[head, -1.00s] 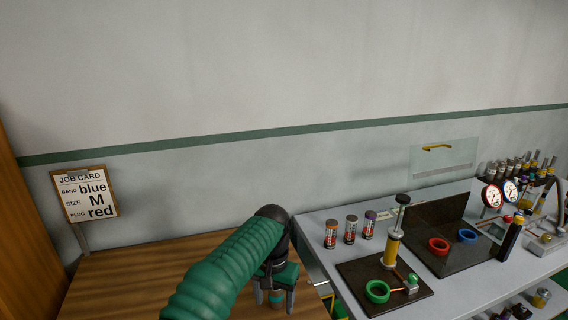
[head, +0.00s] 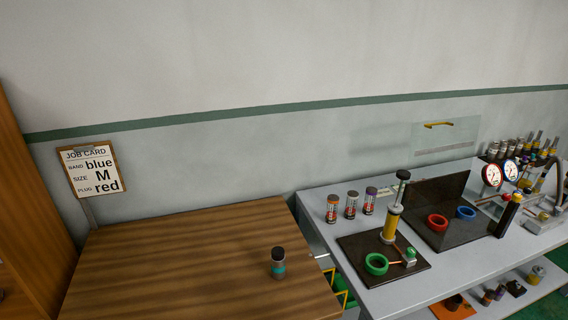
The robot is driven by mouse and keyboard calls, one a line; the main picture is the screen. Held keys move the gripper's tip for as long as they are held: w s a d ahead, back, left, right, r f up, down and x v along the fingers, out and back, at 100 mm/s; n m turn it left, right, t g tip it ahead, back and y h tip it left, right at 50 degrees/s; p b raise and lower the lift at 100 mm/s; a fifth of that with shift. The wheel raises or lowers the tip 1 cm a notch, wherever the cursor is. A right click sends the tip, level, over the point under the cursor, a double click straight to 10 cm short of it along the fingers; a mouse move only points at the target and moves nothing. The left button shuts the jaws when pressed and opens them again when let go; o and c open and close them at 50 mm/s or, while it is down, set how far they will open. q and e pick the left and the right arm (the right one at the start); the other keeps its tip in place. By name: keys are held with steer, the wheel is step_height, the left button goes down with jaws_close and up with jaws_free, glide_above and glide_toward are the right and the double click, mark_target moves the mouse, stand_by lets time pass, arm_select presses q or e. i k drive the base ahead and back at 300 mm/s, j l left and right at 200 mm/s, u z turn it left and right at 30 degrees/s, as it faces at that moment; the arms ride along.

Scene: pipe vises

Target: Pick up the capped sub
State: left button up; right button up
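A small grey cylinder with a dark cap and a teal band (head: 278,263), which looks like the capped sub, stands upright on the wooden table (head: 170,265) near its right side. Nothing touches it. Neither of my grippers shows in the head view.
A job card (head: 93,171) on the left reads band blue, size M, plug red. A grey bench (head: 320,208) to the right carries several small canisters (head: 351,204), a green ring (head: 376,264), a red ring (head: 438,222), a blue ring (head: 466,213) and gauges (head: 491,174). The table's left is clear.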

mark_target(278, 267)
steer(key=i+j+u, duration=0.65)
steer(key=i+u, duration=0.15)
